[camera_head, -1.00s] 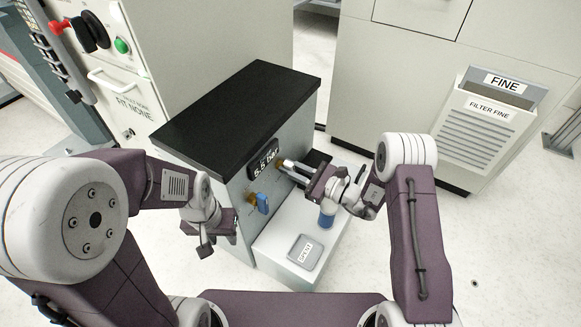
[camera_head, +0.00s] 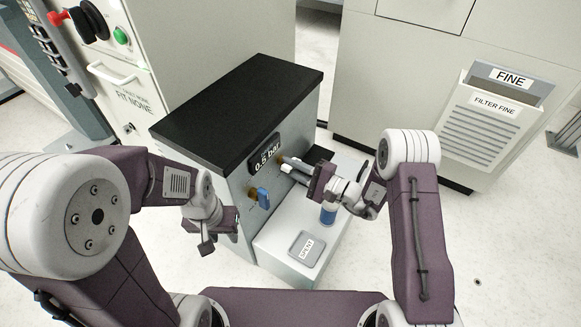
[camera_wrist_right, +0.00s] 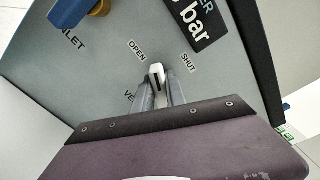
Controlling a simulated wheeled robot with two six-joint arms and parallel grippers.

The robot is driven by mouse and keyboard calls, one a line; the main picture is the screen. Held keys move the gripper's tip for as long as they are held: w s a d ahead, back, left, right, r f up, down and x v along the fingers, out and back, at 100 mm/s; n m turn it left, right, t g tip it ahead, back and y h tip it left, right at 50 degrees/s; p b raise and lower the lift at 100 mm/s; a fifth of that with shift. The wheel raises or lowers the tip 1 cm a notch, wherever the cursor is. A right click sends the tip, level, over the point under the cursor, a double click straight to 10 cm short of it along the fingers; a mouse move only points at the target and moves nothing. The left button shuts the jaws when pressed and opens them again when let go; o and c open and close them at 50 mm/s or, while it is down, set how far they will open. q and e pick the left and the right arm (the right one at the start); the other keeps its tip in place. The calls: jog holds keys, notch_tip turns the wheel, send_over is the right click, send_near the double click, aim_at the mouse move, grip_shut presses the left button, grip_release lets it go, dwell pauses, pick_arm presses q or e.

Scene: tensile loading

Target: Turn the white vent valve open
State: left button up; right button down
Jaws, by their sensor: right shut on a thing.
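The white vent valve handle (camera_wrist_right: 157,74) stands on the grey panel between the OPEN label (camera_wrist_right: 137,50) and the SHUT label (camera_wrist_right: 188,62), nearer to OPEN. My right gripper (camera_wrist_right: 158,92) is shut on the handle, with a finger on each side of it. The display (camera_head: 266,154) above reads 0.5 bar. My left gripper (camera_head: 206,240) hangs left of the cabinet, away from the valve; its jaw opening is unclear.
A blue inlet valve handle (camera_head: 263,198) sits left of my right gripper on the same panel. Below are a pale ledge (camera_head: 282,247) with a grey SPENT tray (camera_head: 306,250) and a blue-banded cylinder (camera_head: 328,213). The black cabinet top (camera_head: 240,105) is clear.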

jog(key=shift+f+n+b, duration=0.2)
jog(key=shift+n+b, duration=0.3)
jog(key=shift+n, duration=0.6)
jog(key=shift+f+n+b, duration=0.15)
jog(key=shift+n+b, duration=0.35)
jog(key=shift+n, duration=0.6)
jog(key=c, duration=1.4)
grip_release()
jog(key=shift+o, duration=0.2)
jog(key=shift+r, duration=0.1)
jog(key=p+v, duration=0.4)
jog(key=v, duration=0.5)
